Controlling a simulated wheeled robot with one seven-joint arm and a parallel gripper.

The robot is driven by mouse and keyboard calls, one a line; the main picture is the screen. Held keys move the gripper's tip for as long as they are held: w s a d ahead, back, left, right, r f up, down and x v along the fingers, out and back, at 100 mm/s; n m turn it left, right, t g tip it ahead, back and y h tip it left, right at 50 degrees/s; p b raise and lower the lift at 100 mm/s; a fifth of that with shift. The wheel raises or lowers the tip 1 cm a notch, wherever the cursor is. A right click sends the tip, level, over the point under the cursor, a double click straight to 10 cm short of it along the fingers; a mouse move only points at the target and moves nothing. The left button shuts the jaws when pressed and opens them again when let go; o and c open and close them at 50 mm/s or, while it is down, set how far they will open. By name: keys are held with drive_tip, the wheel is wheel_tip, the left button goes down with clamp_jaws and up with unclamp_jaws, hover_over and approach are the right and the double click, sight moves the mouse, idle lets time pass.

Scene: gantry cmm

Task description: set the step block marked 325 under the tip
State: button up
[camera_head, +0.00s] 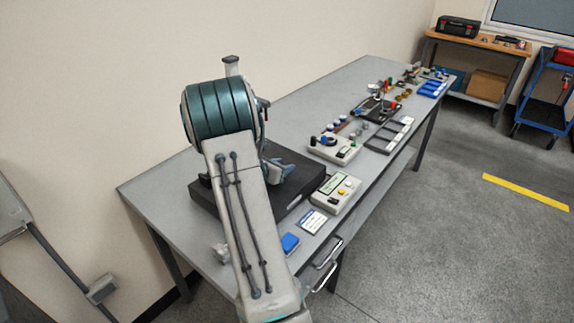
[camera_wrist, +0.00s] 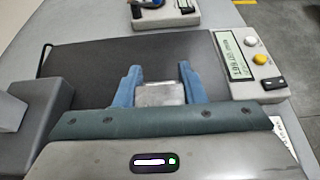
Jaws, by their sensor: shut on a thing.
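My gripper (camera_wrist: 159,78) has two blue fingers shut on a pale metal block (camera_wrist: 160,94) in the wrist view. No number can be read on the block. The gripper (camera_head: 283,168) also shows in the head view, low over a black plate (camera_head: 296,208) on the bench; my arm hides much of it. The plate (camera_wrist: 95,58) fills the middle of the wrist view, and I cannot tell whether the block touches it. A grey post (camera_head: 232,66) rises behind my arm. The tip cannot be made out in either view.
A display box (camera_head: 335,194) with yellow and white buttons stands right of the plate, also in the wrist view (camera_wrist: 248,66). A label card (camera_head: 312,221) and blue item (camera_head: 290,243) lie near the front edge. Another control box (camera_head: 335,148) and trays (camera_head: 390,135) stand farther along.

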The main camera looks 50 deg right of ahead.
drive_tip(key=shift+w+a+f, duration=0.1)
drive_tip(key=shift+w+a, duration=0.05)
drive_tip(key=shift+w, duration=1.6)
drive_tip(key=shift+a, duration=0.1)
drive_tip(key=shift+f+b, duration=0.35)
drive_tip(key=shift+b, duration=0.3)
drive_tip(key=o, duration=1.2)
drive_tip(key=shift+o, duration=0.2)
drive_tip(key=b+v, duration=0.1)
drive_tip(key=v, duration=1.3)
drive_tip(key=shift+b, duration=0.3)
